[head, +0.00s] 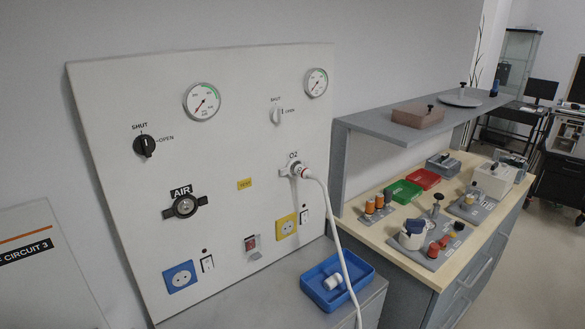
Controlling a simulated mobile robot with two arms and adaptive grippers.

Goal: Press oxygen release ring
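The O2 outlet (291,168) is on the right half of a pale upright panel (232,130), under an "O2" label. A white connector with a reddish ring (302,172) is plugged into it. A white hose (337,235) runs from the connector down past the blue tray. The ring is small in this view and its exact position cannot be told. Neither of my grippers is in view.
The AIR outlet (186,206) is at left, with nothing plugged in. A blue tray (364,270) holding a white fitting (333,282) stands on the grey cabinet below. A wooden-topped counter (377,232) with several parts and a raised shelf (385,127) is at right.

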